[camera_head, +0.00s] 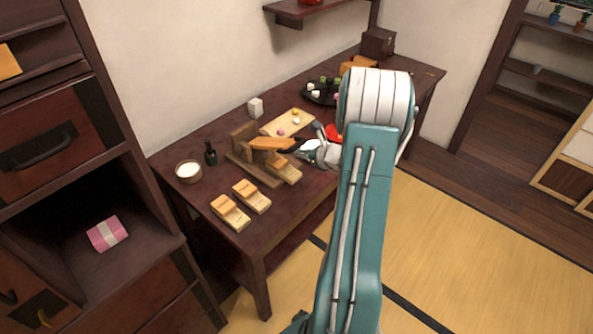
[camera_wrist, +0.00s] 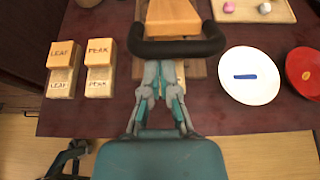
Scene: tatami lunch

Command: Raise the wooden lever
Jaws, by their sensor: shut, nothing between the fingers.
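The wooden lever (camera_head: 272,143) is an orange-brown arm on a darker wooden stand (camera_head: 241,139) on the table. In the wrist view the lever (camera_wrist: 172,12) shows at the top centre. A thick black curved bar (camera_wrist: 178,47) crosses in front of its near end; I cannot tell whether it is fixed to the lever. My gripper (camera_wrist: 160,70) is shut and empty, with its tips close to the bar and partly hidden by it. Contact is unclear. In the head view my gripper (camera_head: 310,152) is right of the lever's end.
Two-tier wooden blocks marked LEAF (camera_wrist: 62,55) and PEAK (camera_wrist: 100,52) stand left. A white plate (camera_wrist: 249,75) and red plate (camera_wrist: 305,72) lie right. A bowl (camera_head: 188,170), dark bottle (camera_head: 210,154) and wooden tray (camera_head: 271,129) share the table. Tatami floor right is clear.

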